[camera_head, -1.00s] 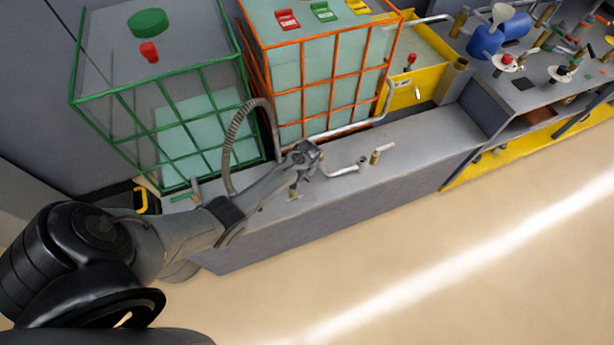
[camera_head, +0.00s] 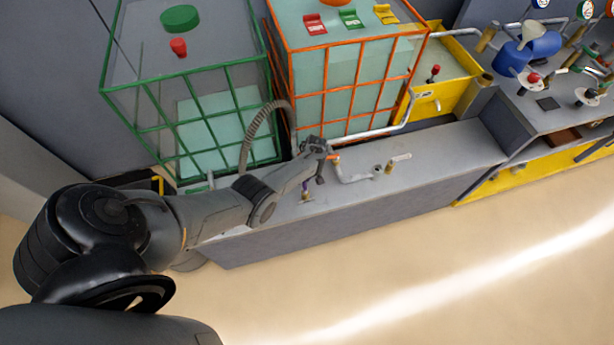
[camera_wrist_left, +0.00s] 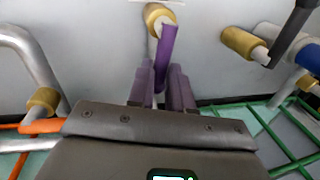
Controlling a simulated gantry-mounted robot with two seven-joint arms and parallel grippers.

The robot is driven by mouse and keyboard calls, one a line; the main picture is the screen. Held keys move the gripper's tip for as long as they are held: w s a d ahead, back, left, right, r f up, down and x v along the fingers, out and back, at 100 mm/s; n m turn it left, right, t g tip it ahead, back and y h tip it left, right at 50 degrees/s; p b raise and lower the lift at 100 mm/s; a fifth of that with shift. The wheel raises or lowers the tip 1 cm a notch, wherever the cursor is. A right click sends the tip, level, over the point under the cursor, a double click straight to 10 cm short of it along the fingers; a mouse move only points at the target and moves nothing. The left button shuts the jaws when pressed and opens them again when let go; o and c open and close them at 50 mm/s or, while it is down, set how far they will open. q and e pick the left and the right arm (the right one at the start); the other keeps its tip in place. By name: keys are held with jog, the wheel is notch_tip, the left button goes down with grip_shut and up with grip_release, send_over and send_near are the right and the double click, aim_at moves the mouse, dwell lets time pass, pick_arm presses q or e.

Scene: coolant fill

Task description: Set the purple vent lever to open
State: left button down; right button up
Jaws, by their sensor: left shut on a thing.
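The purple vent lever (camera_wrist_left: 168,45) stands out from a brass valve fitting (camera_wrist_left: 157,14) in the left wrist view. My left gripper (camera_wrist_left: 161,88) has its two fingers on either side of the lever, shut on it. The lever's lower end is hidden between the fingers. In the head view my left gripper (camera_head: 319,172) is over the grey bench, and a small bit of the purple lever (camera_head: 305,187) shows beside it. The arm hides part of the fitting there. My right gripper is in neither view.
A green-framed tank (camera_head: 190,66) and an orange-framed tank (camera_head: 345,62) stand behind the grey bench (camera_head: 440,152). A ribbed hose (camera_head: 250,135) arches close to my left arm. A bent metal pipe (camera_head: 350,177) and another brass valve (camera_head: 389,166) lie to the right.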

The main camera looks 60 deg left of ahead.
pick_arm(q)
jog(key=shift+s+a+n, duration=0.15)
jog(key=shift+s+n, duration=0.05)
jog(key=shift+n, duration=0.3)
jog(key=c, duration=1)
grip_release()
jog(key=shift+c, duration=0.2)
jog(key=shift+r+p, duration=0.4)
jog(key=shift+r, duration=0.2)
notch_tip(320, 180, up, 9)
jog(key=w+p, duration=0.2)
jog(key=p, duration=0.1)
jog(key=shift+d+r+p, duration=0.15)
jog(key=shift+d+p, duration=0.15)
jog(key=shift+p, duration=0.1)
